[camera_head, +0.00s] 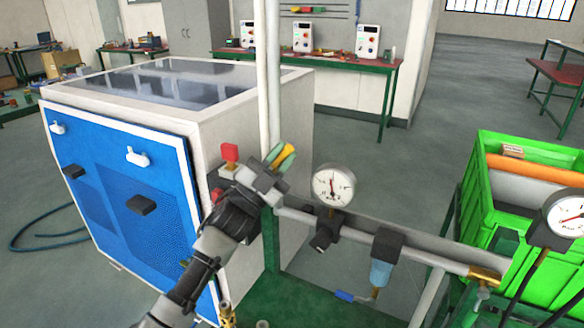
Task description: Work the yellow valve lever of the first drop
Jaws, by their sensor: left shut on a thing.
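The yellow valve lever (288,151) shows at the white vertical pipe (269,75), near the middle of the camera_head view. My left gripper (279,160) reaches up from the lower left and is shut on the lever, with its fingers on both sides. The lever's end sticks out past the fingers, up and to the right. The valve body behind the gripper is mostly hidden by my gripper and wrist. My right gripper is not in view.
A pressure gauge (333,186) stands close right of my gripper, above a horizontal pipe (420,256) with a blue-bowled filter (380,272). A blue-fronted generator cabinet (120,190) is at left, with a red knob (230,153) near my gripper. A green crate (484,200) is at right.

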